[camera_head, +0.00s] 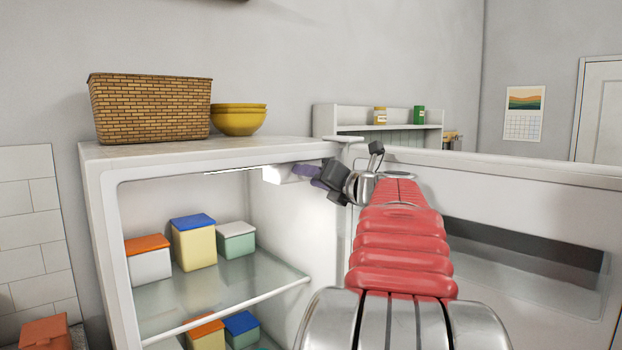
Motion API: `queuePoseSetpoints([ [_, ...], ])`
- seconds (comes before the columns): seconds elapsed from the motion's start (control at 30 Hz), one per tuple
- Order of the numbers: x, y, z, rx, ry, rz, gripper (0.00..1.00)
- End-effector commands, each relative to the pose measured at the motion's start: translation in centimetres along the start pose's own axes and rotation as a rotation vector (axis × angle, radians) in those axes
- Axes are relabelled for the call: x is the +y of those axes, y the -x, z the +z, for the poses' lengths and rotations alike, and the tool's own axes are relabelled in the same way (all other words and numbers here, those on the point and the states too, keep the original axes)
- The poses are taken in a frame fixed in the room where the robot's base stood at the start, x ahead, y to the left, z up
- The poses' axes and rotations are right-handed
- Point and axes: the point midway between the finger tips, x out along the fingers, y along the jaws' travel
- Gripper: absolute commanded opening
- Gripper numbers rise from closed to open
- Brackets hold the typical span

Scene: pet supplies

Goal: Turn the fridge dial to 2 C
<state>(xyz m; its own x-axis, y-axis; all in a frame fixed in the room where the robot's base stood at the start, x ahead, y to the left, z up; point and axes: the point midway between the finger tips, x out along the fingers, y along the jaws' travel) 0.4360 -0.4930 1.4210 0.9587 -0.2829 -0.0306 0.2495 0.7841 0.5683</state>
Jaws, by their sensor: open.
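The fridge (100,200) stands open, its door (520,180) swung out to the right. A small white control housing (284,175) hangs under the fridge ceiling at the back right, beside the light strip. The dial's face and its numbers cannot be made out; my gripper and the angle hide that side. My gripper (318,178) is open at the right side of the housing, with dark purple-grey finger parts close to it. I cannot tell whether they touch the housing or surround a dial.
Lidded food boxes (193,245) stand on the glass shelf (230,290), with more boxes (205,335) below. A wicker basket (150,110) and yellow bowls (238,121) sit on the fridge top. The fridge's right wall and the open door flank my arm.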

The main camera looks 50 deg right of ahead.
Motion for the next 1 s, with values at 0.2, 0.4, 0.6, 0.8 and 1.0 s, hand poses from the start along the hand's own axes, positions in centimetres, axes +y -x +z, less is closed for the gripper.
queuePoseSetpoints([
  [0.2,0.0,0.5,0.0,0.000,0.001,0.000,0.41],
  [0.4,0.0,2.7,0.0,-0.001,0.001,-0.002,0.41],
  [0.6,0.0,6.1,0.0,-0.002,0.001,-0.002,0.41],
  [0.8,-0.1,9.2,0.0,-0.002,0.001,-0.003,0.41],
  [1.0,-0.1,11.9,0.0,-0.001,0.001,-0.002,0.41],
])
